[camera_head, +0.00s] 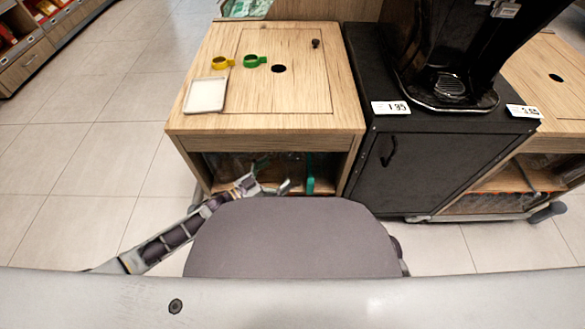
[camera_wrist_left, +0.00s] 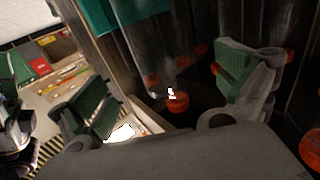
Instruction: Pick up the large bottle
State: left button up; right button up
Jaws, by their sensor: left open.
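Clear bottles with orange-red caps fill the dark space ahead in the left wrist view; one bottle (camera_wrist_left: 150,35) stands between my finger directions. I cannot tell which one is the large bottle. In the head view, dim clear shapes (camera_head: 232,164) show inside the cabinet's open lower shelf. My left gripper (camera_head: 267,186) is at the front of that shelf opening. It also shows in the left wrist view (camera_wrist_left: 165,98), with its green-padded fingers wide apart and nothing held. My right gripper is not in view.
The wooden cabinet (camera_head: 265,123) has side walls bounding the shelf opening. A teal upright piece (camera_head: 310,175) stands inside. A black cabinet (camera_head: 415,160) adjoins at right.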

aim_at(283, 167)
pick_arm(q)
jog(key=shift+x, duration=1.05)
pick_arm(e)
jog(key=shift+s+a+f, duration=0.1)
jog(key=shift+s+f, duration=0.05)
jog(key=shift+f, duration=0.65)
pick_arm(q)
jog(key=shift+w+b, duration=0.15)
jog(key=shift+b, duration=0.15)
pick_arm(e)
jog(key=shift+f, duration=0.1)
pick_arm(q)
jog(key=shift+b+x, duration=0.55)
jog(key=shift+x, duration=0.25)
jog(key=shift+w+d+b, duration=0.35)
jog(key=shift+w, duration=0.25)
jog(key=shift+b+x, duration=0.4)
jog(key=shift+x, duration=0.65)
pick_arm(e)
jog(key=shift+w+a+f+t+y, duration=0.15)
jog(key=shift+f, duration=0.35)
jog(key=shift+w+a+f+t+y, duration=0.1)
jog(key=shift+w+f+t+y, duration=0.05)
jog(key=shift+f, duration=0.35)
pick_arm(q)
jog(key=shift+c, duration=0.4)
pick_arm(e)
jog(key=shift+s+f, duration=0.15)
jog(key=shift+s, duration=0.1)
